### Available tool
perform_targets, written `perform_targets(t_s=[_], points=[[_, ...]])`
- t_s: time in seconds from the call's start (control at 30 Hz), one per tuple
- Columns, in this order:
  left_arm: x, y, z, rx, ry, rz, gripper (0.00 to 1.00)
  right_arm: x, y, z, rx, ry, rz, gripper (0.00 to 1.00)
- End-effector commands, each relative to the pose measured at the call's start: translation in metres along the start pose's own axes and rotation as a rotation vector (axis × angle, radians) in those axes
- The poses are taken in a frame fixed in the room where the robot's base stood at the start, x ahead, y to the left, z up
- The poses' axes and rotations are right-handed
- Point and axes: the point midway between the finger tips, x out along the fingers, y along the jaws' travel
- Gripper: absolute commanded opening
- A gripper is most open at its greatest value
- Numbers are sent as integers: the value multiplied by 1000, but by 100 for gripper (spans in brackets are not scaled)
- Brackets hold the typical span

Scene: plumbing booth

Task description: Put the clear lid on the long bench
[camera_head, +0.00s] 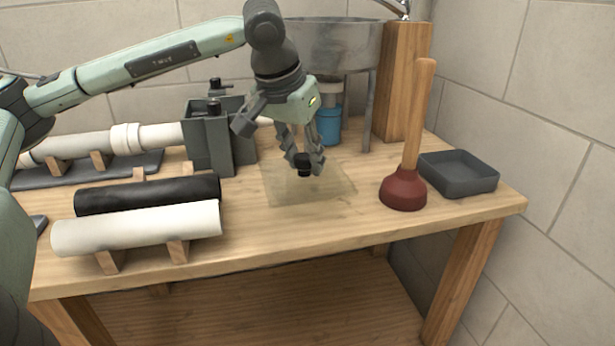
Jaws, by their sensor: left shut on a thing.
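The clear lid (325,185) is a thin see-through square sheet with a black knob (304,170). It lies flat over the middle of the long wooden bench (330,230); I cannot tell whether it touches the top or hangs just above it. My left gripper (305,163) points down from above and is shut on the lid's black knob. My right gripper is not in view.
A red plunger (403,188) with a wooden handle and a grey tray (458,172) stand at the right. Black (150,193) and white (140,228) rolls rest on wooden cradles at the left. Behind are a grey vice (212,140), a blue container (328,125) and a metal basin (330,45).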

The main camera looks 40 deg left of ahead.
Motion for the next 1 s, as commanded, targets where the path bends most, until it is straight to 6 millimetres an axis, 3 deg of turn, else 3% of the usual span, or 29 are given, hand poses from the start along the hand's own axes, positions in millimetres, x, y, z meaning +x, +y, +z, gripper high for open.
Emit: perform_targets(t_s=[0.13,0.4,0.97,1.0], points=[[10,2,-3,0,0,-1,0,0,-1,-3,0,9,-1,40],[41,1,10,-1,2,-2,0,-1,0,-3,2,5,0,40],[45,1,12,-1,2,-1,0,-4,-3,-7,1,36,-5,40],[45,1,12,-1,1,-1,32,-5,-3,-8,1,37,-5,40]])
